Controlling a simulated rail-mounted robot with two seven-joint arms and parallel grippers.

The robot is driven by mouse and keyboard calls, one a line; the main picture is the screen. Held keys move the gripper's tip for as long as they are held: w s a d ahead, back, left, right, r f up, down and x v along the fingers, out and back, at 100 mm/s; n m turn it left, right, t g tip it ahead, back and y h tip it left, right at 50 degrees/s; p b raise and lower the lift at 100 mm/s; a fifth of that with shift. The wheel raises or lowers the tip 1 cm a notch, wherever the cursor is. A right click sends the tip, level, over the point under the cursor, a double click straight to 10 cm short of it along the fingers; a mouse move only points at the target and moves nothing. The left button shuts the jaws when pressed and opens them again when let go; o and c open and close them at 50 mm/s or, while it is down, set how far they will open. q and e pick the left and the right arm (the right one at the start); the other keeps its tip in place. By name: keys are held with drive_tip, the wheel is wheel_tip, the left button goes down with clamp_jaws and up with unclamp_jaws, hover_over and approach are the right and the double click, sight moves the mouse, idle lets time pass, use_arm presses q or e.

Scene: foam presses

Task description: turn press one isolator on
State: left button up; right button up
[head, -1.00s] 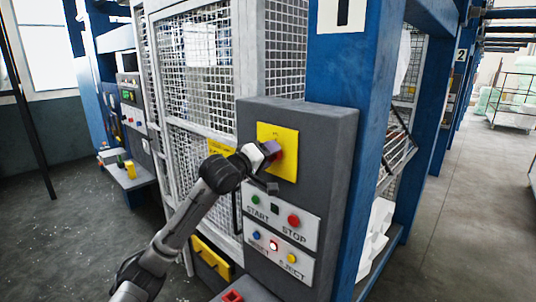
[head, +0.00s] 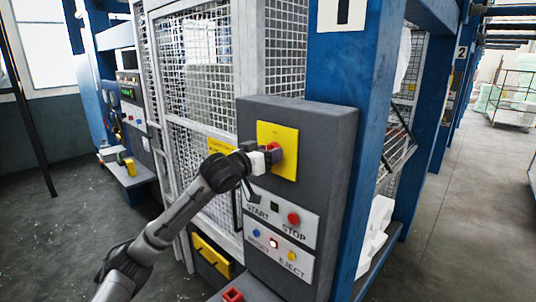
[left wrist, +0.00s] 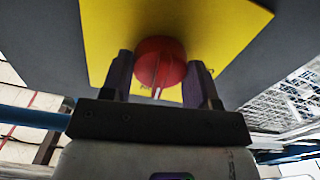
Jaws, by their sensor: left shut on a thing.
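The isolator is a red rotary knob (head: 276,153) on a yellow plate (head: 287,135), high on the grey control box of the press marked 1. In the left wrist view the red knob (left wrist: 160,65) sits between the two fingers of my left gripper (left wrist: 160,80), with the yellow plate (left wrist: 110,30) behind it. A pale line shows on the knob's lower face. My left gripper (head: 270,156) is shut on the knob and partly hides it in the head view. My right gripper is not in view.
Below the plate are a START/STOP panel (head: 283,215) and a RESET/EJECT panel (head: 278,250) with coloured buttons; the red one between RESET and EJECT looks lit. A mesh guard (head: 197,80) stands left of the box, a blue post (head: 356,120) right. The aisle at right is clear.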

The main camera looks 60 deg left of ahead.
use_arm(q)
drive_tip(key=shift+m, duration=0.6)
idle(0.3)
drive_tip(key=o, duration=0.9)
drive_tip(key=shift+b+v, duration=2.5)
drive_tip(key=shift+v, duration=4.35)
